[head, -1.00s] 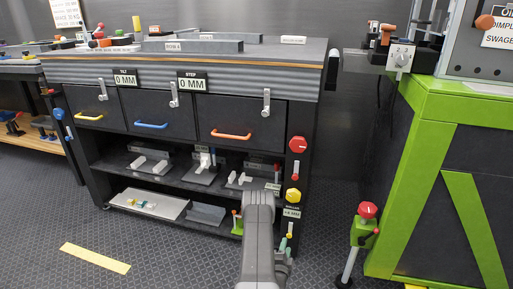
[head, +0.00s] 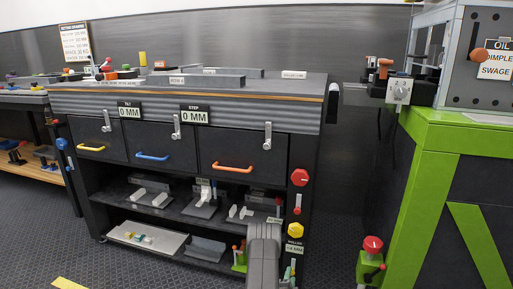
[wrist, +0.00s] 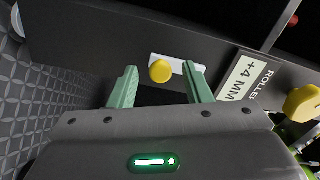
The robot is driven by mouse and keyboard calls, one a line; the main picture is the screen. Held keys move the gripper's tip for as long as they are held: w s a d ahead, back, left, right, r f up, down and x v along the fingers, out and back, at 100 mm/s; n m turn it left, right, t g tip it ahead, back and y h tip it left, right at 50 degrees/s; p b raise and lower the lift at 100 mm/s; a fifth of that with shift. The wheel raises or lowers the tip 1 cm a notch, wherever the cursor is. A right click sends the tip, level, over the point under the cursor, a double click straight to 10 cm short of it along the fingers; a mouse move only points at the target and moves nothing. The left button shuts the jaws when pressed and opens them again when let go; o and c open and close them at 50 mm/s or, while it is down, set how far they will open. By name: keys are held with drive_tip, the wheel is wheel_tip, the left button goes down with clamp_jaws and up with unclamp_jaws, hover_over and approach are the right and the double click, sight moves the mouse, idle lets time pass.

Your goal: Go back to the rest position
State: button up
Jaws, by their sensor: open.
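My gripper (wrist: 160,86) shows in the wrist view with its two green fingers apart and nothing between them. A yellow round knob (wrist: 161,71) on a white plate lies just beyond the fingertips, apart from them as far as I can tell. In the head view my grey arm reaches down at the lower middle, in front of the workbench's right end. There the fingers are mostly hidden at the bottom edge.
The black workbench (head: 245,150) has drawers and shelves with metal parts. On its right post are a red knob (head: 299,177) and a yellow knob (head: 295,230). A green stand (head: 435,128) and a red-topped post (head: 372,244) stand to the right. Dark floor lies between.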

drive_tip(key=p+v, duration=0.4)
drive_tip(key=v, duration=0.9)
drive_tip(key=shift+n, duration=0.3)
drive_tip(key=b+x, duration=0.4)
drive_tip(key=x, duration=1)
drive_tip(key=shift+d+b, duration=0.15)
drive_tip(key=shift+b, duration=0.25)
drive_tip(key=n, duration=0.1)
drive_tip(key=d+n, duration=0.1)
drive_tip(key=n, duration=0.2)
drive_tip(key=shift+s+d+r, duration=0.2)
drive_tip(key=shift+s+d, duration=0.1)
drive_tip(key=n, duration=0.1)
drive_tip(key=d+n, duration=0.1)
drive_tip(key=n, duration=0.1)
drive_tip(key=shift+s+r, duration=0.15)
drive_tip(key=shift+r, duration=0.1)
drive_tip(key=n, duration=0.1)
drive_tip(key=d+r+n, duration=0.1)
drive_tip(key=n, duration=0.1)
drive_tip(key=shift+s, duration=0.15)
drive_tip(key=s+a+r+n+p, duration=0.1)
drive_tip(key=s+n+p, duration=0.1)
drive_tip(key=s, duration=0.4)
drive_tip(key=shift+s+n, duration=0.35)
drive_tip(key=shift+n, duration=0.45)
